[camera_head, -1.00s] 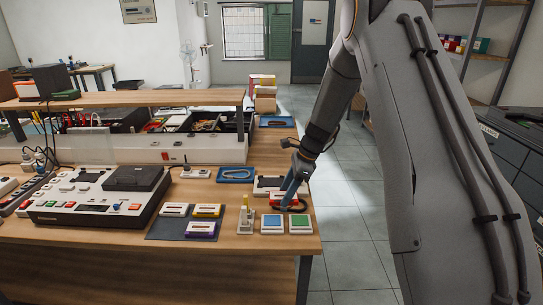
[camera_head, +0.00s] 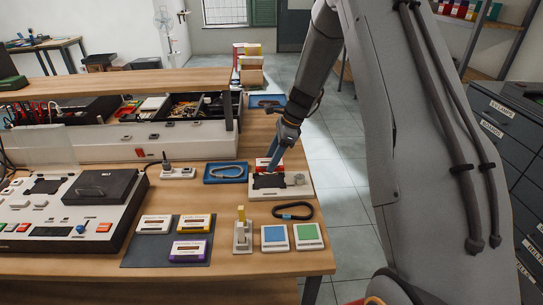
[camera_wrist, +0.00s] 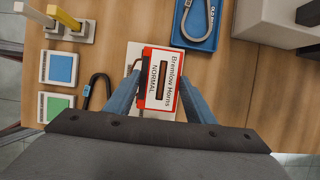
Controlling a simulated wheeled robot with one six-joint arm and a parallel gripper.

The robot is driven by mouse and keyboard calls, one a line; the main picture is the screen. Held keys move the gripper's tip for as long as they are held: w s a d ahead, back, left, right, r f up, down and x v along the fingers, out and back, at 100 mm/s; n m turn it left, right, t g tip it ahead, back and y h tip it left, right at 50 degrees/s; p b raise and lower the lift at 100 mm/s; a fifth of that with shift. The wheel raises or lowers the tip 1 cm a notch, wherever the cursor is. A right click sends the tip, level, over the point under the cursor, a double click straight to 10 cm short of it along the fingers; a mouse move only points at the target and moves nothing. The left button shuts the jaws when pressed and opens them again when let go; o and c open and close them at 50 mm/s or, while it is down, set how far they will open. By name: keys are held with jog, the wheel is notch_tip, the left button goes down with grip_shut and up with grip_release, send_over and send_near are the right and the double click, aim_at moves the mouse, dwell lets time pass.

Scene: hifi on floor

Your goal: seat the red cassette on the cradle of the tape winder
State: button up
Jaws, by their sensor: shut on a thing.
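The red cassette (camera_head: 262,165) has a white label reading "Brentlow Horns NORMAL" in the wrist view (camera_wrist: 160,82). My gripper (camera_head: 274,161) is shut on it, with one blue finger on each side; the wrist view shows the fingers too (camera_wrist: 157,100). The tape winder (camera_head: 300,193) is a pale base with a dark cradle (camera_head: 268,182) and a grey knob at its right. In the head view the cassette appears at the far side of the cradle; I cannot tell whether it touches. In the wrist view the cassette hides most of the winder.
A dark loop (camera_head: 292,211) lies in front of the winder. Blue (camera_head: 274,236) and green (camera_head: 308,235) squares and a small upright stand (camera_head: 242,235) are nearer. A blue tray (camera_head: 226,173) is left. Several cassettes lie on a grey mat (camera_head: 137,253) beside a large tape deck (camera_head: 75,213).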

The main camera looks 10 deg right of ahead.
jog(key=shift+f+b, duration=1.4)
jog(key=shift+f, duration=0.9)
jog(key=shift+a+f+b, duration=0.1)
jog(key=shift+f+b, duration=0.2)
jog(key=shift+f, duration=0.75)
dwell(1.4)
jog(key=o, duration=1.1)
jog(key=b+v, duration=0.2)
jog(key=v, duration=0.5)
jog(key=shift+r, duration=0.3)
jog(key=shift+r+p, duration=2.3)
jog(key=shift+r, duration=0.75)
jog(key=shift+s, duration=0.15)
